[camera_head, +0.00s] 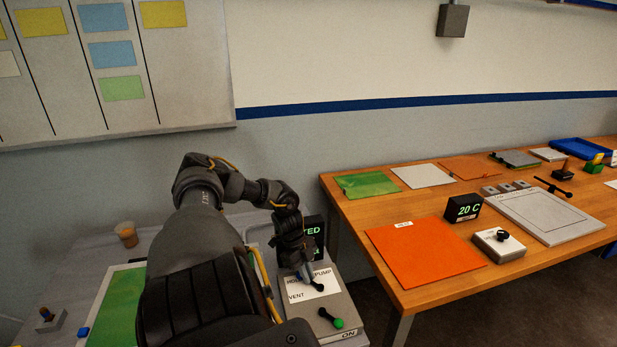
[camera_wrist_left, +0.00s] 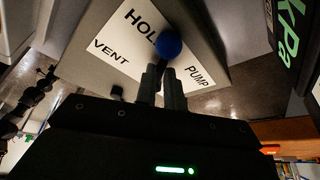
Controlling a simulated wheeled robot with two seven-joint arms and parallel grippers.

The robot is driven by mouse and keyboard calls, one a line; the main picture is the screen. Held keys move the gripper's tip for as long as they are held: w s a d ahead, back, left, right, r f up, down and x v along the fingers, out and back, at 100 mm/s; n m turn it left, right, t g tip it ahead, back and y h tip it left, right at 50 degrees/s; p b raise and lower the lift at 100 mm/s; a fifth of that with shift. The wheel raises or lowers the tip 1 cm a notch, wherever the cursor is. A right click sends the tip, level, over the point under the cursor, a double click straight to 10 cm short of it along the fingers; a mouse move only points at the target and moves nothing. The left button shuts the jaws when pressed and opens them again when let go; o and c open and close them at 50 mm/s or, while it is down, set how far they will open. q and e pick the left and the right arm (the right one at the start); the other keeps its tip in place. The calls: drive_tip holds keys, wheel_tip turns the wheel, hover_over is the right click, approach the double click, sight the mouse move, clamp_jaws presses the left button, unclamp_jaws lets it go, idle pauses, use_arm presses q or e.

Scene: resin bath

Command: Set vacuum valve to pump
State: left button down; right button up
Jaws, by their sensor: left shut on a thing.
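The vacuum valve's white label plate (camera_head: 312,284) carries the words HOLD, PUMP and VENT and lies below my left gripper. In the left wrist view the plate (camera_wrist_left: 128,48) shows HOLD at the top, VENT at left and PUMP at right. The valve's blue ball knob (camera_wrist_left: 167,45) covers the end of the word HOLD. My left gripper (camera_head: 306,272) is over the plate, with its fingers (camera_wrist_left: 163,72) close together at the blue knob, shut on the valve handle. The handle's shaft is mostly hidden by the fingers. My right gripper is not in view.
A green-knobbed lever (camera_head: 337,322) marked ON is just in front of the valve. A dark display (camera_head: 314,236) with green text stands behind it, partly hidden by my arm. A wooden table (camera_head: 350,215) is at right, with an orange mat (camera_head: 424,252) and a 20 C display (camera_head: 463,208).

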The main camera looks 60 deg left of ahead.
use_arm(q)
drive_tip(key=c, duration=1.5)
unclamp_jaws()
drive_tip(key=shift+r, duration=0.1)
drive_tip(key=v, duration=1)
drive_tip(key=shift+r+b, duration=0.3)
drive_tip(key=shift+b, duration=0.1)
drive_tip(key=shift+s+a, duration=0.1)
drive_tip(key=shift+a, duration=0.05)
